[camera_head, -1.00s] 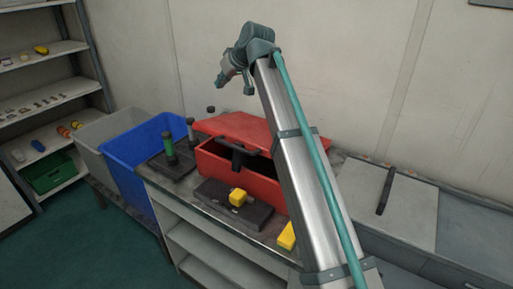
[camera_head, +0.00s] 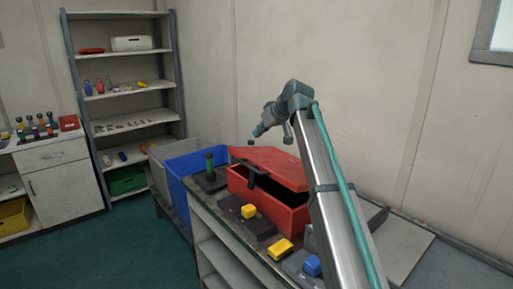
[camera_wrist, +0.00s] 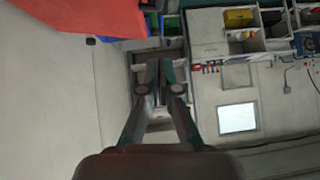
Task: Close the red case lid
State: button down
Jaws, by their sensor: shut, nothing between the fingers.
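The red case (camera_head: 283,213) stands on the grey counter in the head view. Its red lid (camera_head: 272,166) is raised at a slant, with a dark gap showing between lid and body. A black handle (camera_head: 254,177) is at the front of the case. My gripper (camera_head: 257,132) is above and behind the lid, apart from it in the picture, and holds nothing. In the wrist view my gripper's fingers (camera_wrist: 161,70) are together, and a red surface, apparently the lid (camera_wrist: 85,15), fills the upper left corner. The lid's hinge side is hidden.
A blue bin (camera_head: 176,181) stands left of the case. A green-topped item (camera_head: 210,166), yellow blocks (camera_head: 281,249) and a blue block (camera_head: 312,266) are on the counter. The wall is close behind. Shelves (camera_head: 122,113) stand at the back left.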

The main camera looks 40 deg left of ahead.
jog(key=p+x, duration=0.1)
jog(key=x, duration=0.3)
jog(key=d+f+p+x, duration=0.1)
jog(key=x, duration=0.2)
jog(key=p+x, duration=0.1)
jog(key=x, duration=0.3)
jog(key=shift+s+a+f, duration=0.1)
jog(key=shift+s+f, duration=0.05)
jog(key=shift+f, duration=1)
